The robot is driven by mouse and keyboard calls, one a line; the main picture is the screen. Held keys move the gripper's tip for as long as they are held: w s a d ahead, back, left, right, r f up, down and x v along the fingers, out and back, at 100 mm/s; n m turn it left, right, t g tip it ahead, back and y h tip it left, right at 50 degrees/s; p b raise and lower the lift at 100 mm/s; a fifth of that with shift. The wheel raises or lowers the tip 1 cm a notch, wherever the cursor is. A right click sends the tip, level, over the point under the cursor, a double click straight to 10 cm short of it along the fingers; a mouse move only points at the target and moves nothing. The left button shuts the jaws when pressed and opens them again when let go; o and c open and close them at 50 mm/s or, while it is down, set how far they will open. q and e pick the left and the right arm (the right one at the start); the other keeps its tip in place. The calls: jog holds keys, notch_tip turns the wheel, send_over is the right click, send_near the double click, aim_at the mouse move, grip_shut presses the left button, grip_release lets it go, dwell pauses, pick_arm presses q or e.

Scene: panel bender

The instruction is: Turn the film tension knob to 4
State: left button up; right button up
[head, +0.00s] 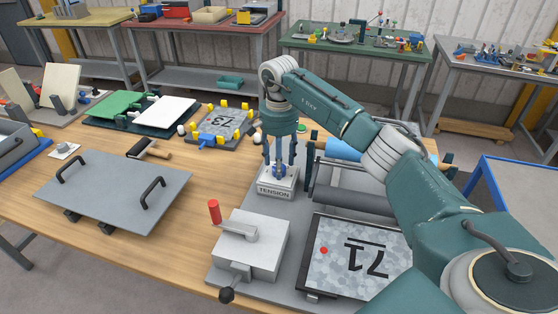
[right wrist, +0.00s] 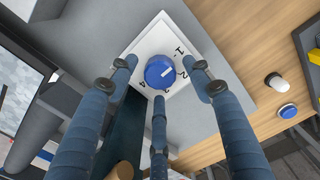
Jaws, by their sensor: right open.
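The film tension knob (right wrist: 160,72) is a blue round knob with a white mark, on a white numbered dial plate (right wrist: 151,45). In the right wrist view the mark points to the right, roughly between 1 and 2 or at 2. The 4 is at the lower left of the knob; 3 is partly hidden by a finger. In the head view the knob (head: 280,171) sits on the box labelled TENSION (head: 276,192). My right gripper (head: 279,166) is open above it, its fingers spread around the knob without visibly gripping it. My left gripper is not in view.
A grey box with a red-handled crank (head: 250,245) stands in front of the TENSION box. A framed panel marked 71 (head: 355,260) and rollers (head: 350,200) are at the right. A grey plate with black handles (head: 112,190) lies left on the wooden table.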

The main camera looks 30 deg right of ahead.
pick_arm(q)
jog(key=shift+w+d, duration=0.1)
pick_arm(e)
jog(key=shift+f, duration=0.25)
jog(key=c, duration=1.2)
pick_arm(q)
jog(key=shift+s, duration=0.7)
pick_arm(e)
jog(key=shift+o, duration=0.2)
